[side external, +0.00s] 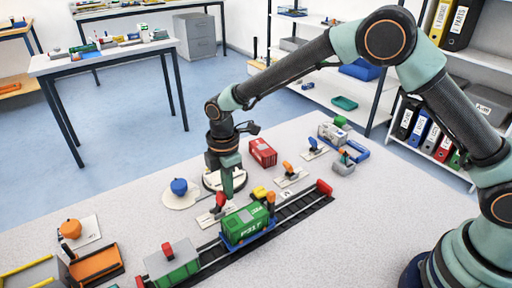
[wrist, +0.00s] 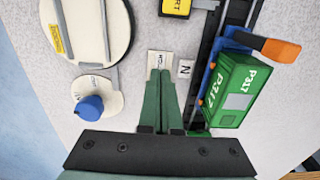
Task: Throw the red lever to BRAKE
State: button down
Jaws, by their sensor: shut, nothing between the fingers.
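The red lever (side external: 220,199) stands on a small white base plate (side external: 206,220) beside the track in the side view. My gripper (side external: 228,195) points down right next to the lever, its fingers together and empty. I cannot tell whether they touch the lever. In the wrist view my green fingers (wrist: 161,75) lie over the white plate (wrist: 159,58), whose printed label is too small to read. The red lever is not visible there, likely hidden by the fingers. I cannot tell which marking the lever points to.
A green P317 wagon (side external: 246,224) stands on the track (side external: 305,210) close to the gripper's right. A blue knob (side external: 179,187) is to the left and a red container (side external: 262,153) behind. An orange lever (side external: 288,168) stands further right.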

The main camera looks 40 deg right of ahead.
jog(key=shift+a, duration=1.25)
jog(key=shift+d, duration=0.1)
jog(key=shift+d+r, duration=0.1)
jog(key=shift+d, duration=0.4)
jog(key=shift+r, duration=3.35)
